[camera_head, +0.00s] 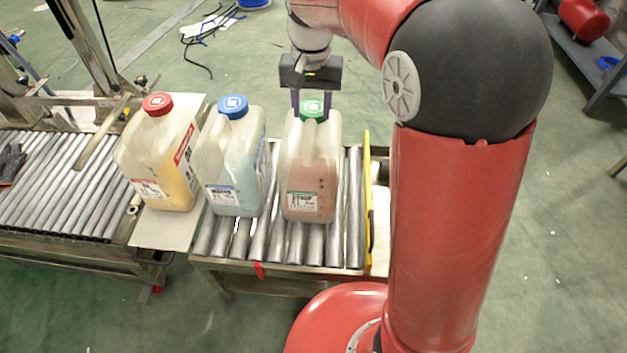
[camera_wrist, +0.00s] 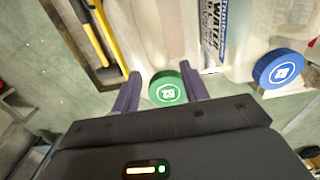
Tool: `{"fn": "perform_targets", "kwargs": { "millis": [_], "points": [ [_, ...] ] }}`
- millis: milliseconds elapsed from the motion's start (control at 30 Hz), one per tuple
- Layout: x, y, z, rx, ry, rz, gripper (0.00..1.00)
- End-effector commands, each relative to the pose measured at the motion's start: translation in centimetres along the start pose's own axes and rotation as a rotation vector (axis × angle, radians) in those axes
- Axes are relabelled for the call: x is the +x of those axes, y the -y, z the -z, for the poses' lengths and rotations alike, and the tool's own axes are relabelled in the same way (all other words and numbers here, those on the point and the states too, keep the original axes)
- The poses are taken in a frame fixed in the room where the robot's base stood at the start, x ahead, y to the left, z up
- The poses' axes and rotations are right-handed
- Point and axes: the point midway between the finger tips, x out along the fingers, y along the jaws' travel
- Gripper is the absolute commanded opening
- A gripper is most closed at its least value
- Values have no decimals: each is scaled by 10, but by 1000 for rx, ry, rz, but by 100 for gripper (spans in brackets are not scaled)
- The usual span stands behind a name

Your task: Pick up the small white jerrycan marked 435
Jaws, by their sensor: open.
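Three translucent white jerrycans stand upright in a row, and I cannot read the number 435 on any of them. The right one (camera_head: 312,165) has a green cap (camera_head: 313,110) and reddish-brown contents. The middle one (camera_head: 230,165) has a blue cap (camera_head: 232,106) and pale blue contents. The left one (camera_head: 160,160) has a red cap (camera_head: 157,104) and yellow-orange contents. My gripper (camera_head: 311,101) is open at the green cap, a finger on each side. The wrist view shows the green cap (camera_wrist: 167,89) between the fingers (camera_wrist: 160,82); I cannot tell whether they touch it.
The right and middle jerrycans stand on a roller conveyor (camera_head: 275,240) with a yellow rail (camera_head: 367,200) on its right. The left one stands on a pale plate (camera_head: 165,232) bridging to another roller conveyor (camera_head: 50,185). The blue cap (camera_wrist: 278,69) is close to my gripper.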

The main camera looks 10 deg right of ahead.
Motion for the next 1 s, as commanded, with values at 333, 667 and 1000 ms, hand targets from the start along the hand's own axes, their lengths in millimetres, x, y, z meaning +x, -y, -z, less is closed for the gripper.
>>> {"fn": "perform_targets", "kwargs": {
  "millis": [333, 667, 1000],
  "points": [
    [42, 1, 0, 0, 2, 0, 44],
    [42, 1, 0, 0, 0, 0, 29],
    [41, 1, 0, 0, 0, 0, 0]
  ]
}}
